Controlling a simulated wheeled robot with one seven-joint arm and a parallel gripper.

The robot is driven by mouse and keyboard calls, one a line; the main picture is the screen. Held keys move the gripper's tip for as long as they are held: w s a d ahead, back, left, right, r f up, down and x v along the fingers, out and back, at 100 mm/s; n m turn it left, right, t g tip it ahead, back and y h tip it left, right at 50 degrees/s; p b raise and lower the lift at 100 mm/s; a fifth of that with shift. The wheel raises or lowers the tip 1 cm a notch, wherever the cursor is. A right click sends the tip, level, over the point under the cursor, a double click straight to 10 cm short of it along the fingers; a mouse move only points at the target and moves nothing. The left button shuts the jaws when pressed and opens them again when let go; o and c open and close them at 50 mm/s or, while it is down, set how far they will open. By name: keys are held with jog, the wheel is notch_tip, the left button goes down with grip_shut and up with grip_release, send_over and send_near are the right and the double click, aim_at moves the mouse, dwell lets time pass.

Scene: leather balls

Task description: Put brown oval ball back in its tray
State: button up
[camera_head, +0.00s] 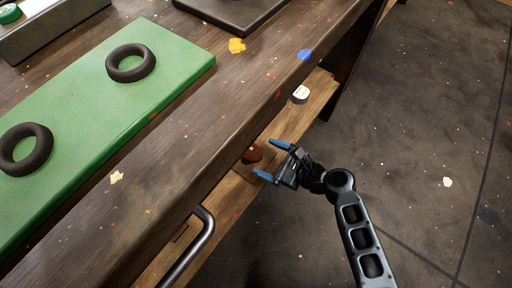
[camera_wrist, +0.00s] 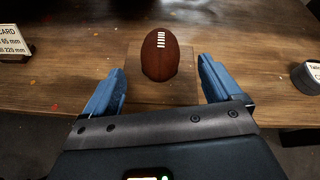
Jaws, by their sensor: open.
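The brown oval ball (camera_head: 252,155) with white laces rests on the lower wooden ledge, partly hidden by the table edge in the head view. In the wrist view, the ball (camera_wrist: 160,55) stands ahead on a thin square wooden piece (camera_wrist: 133,88), laces facing up. My gripper (camera_head: 272,160) is open, its two blue fingers pointing at the ball from the right. In the wrist view, the ball appears between the fingers, slightly beyond their tips and apart from both. I cannot tell which thing is the ball's tray.
A green board (camera_head: 85,125) with two dark rings (camera_head: 131,62) lies on the table above. A metal handle (camera_head: 190,250) projects at the front. A small white-topped round thing (camera_head: 300,95) sits farther along the ledge. A dark flat tray (camera_head: 235,12) is at the back.

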jog(key=p+v, duration=0.1)
jog(key=v, duration=0.3)
jog(key=shift+s+d, duration=0.1)
jog(key=shift+s, duration=0.05)
jog(key=s+d+f+n+h, duration=0.3)
jog(key=s+d+n+h, duration=0.2)
jog(key=s+d, duration=0.5)
jog(key=s+d+r+n+t+h, duration=0.1)
jog(key=s+d+r+n+h, duration=0.15)
jog(key=s, duration=0.25)
jog(key=s+d+r+n+t+h, duration=0.1)
jog(key=s+r+n, duration=0.2)
jog(key=s, duration=0.2)
jog(key=s+r+n+t, duration=0.1)
jog(key=s+r+n, duration=0.2)
jog(key=r, duration=0.5)
jog(key=s+r+n+t+h, duration=0.1)
jog(key=s+r+n, duration=0.3)
jog(key=r, duration=0.4)
jog(key=s+r+n+t+h, duration=0.1)
jog(key=s+r+n+t, duration=0.2)
jog(key=r+n, duration=0.2)
notch_tip(320, 180, up, 4)
jog(key=shift+s+d+f, duration=0.1)
jog(key=shift+s+d, duration=0.05)
jog(key=shift+s, duration=0.15)
